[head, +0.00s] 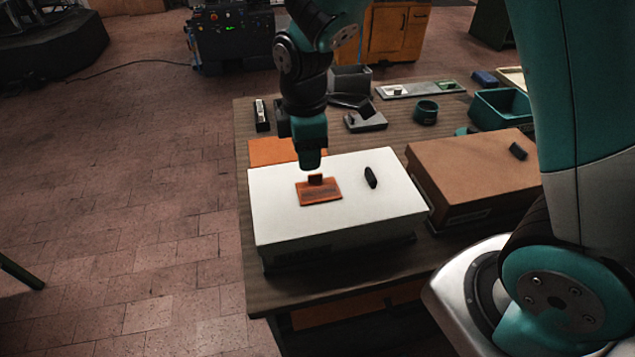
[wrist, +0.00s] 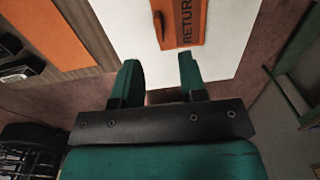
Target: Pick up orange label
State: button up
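The orange label (head: 320,194) lies flat on top of the white box (head: 270,217). It has a small raised grip block (head: 316,178) and dark lettering. In the wrist view the label (wrist: 190,22) shows ahead of the fingers, with "RETURN" partly readable. My gripper (head: 309,167) is just above the label's back edge in the head view. In the wrist view my gripper (wrist: 158,75) is open, its two teal fingers apart with nothing between them. The label appears in front of the fingertips, not between them.
A dark handle (head: 371,177) stands on the white box, right of the label. A brown box (head: 470,170) is close on the right. An orange sheet (head: 270,151) lies behind.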

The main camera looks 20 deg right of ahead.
aim_at(318, 187)
jog(key=shift+s+f+p, duration=0.15)
jog(key=shift+f+p, duration=0.75)
jog(key=shift+f, duration=1.7)
grip_shut()
